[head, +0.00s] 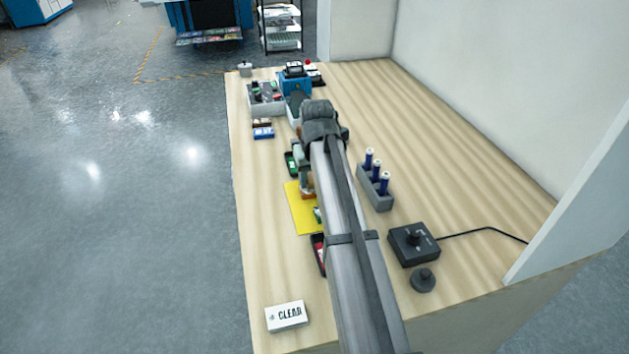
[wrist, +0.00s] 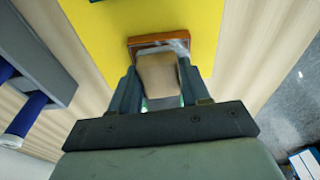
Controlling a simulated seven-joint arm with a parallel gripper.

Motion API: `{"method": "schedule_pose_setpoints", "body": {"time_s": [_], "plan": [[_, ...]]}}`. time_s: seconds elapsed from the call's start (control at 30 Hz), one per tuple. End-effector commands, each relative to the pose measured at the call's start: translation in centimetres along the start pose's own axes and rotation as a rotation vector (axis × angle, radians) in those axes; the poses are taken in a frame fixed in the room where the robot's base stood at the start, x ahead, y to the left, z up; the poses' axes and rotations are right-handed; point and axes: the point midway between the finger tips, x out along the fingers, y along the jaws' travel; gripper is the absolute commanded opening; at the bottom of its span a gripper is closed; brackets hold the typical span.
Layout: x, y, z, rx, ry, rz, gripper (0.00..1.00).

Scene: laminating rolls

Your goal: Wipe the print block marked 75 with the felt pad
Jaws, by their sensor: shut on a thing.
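In the head view an orange-brown piece (head: 307,191) shows beside my arm at the right of the yellow sheet (head: 299,217). I cannot tell by its look alone whether the held thing is the felt pad or a print block. No mark 75 is readable. My arm hides part of the sheet and what lies on it.
A grey holder with blue bottles (head: 375,197) stands right of my arm. A black control box (head: 410,246) and a dark knob (head: 423,280) are nearer. A grey bin (head: 265,106) and a blue block (head: 263,133) are farther back.

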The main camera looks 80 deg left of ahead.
Motion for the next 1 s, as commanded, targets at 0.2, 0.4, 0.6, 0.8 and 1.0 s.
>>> {"method": "schedule_pose_setpoints", "body": {"time_s": [0.2,0.4,0.6,0.8,1.0], "plan": [[-0.7,0.1,-1.5,0.0,0.003,0.0,0.18],[-3.3,0.1,-1.8,0.0,0.002,0.0,0.18],[-5.1,0.1,-2.0,0.0,0.002,0.0,0.18],[-6.8,0.1,-2.3,0.0,0.002,0.0,0.18],[-8.0,0.1,-2.4,0.0,0.001,0.0,0.18]]}}
